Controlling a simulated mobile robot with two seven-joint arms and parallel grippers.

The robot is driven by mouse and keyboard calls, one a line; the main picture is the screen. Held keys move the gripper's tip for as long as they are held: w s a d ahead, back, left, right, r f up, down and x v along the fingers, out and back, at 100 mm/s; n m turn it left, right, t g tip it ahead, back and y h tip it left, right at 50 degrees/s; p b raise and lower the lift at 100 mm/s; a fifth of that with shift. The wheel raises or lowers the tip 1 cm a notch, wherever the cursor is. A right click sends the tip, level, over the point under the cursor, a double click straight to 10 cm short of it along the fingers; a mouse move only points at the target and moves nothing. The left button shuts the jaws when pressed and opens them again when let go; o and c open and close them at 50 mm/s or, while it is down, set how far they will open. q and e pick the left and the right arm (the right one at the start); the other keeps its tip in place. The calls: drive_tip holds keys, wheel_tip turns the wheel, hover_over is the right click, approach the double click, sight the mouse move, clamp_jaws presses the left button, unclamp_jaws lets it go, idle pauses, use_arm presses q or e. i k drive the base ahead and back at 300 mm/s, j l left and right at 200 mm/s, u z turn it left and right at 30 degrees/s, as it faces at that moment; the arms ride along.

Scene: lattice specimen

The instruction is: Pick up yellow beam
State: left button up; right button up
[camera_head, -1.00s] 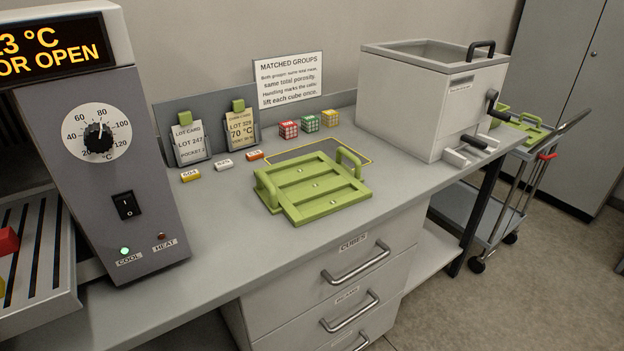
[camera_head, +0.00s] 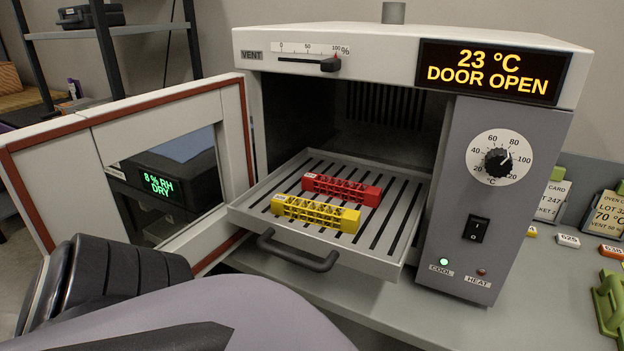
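The yellow beam (camera_head: 315,213), a lattice bar with solid ends, lies on the slotted oven tray (camera_head: 391,262), toward its front. A red lattice beam (camera_head: 341,189) lies behind it, roughly parallel and apart from it. The tray is pulled partly out of the open oven (camera_head: 500,50). A grey and black part of my arm fills the lower left, in front of the tray. Neither of my grippers shows in the view, and nothing touches the yellow beam.
The oven door (camera_head: 166,165) stands open at the left. A dark handle (camera_head: 297,252) sticks out from the tray front. The control panel (camera_head: 492,200) rises right of the tray. Label cards (camera_head: 610,214) and a green fixture (camera_head: 609,303) are at the right edge.

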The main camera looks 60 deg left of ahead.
sight(281, 204)
drive_tip(key=u, duration=1.85)
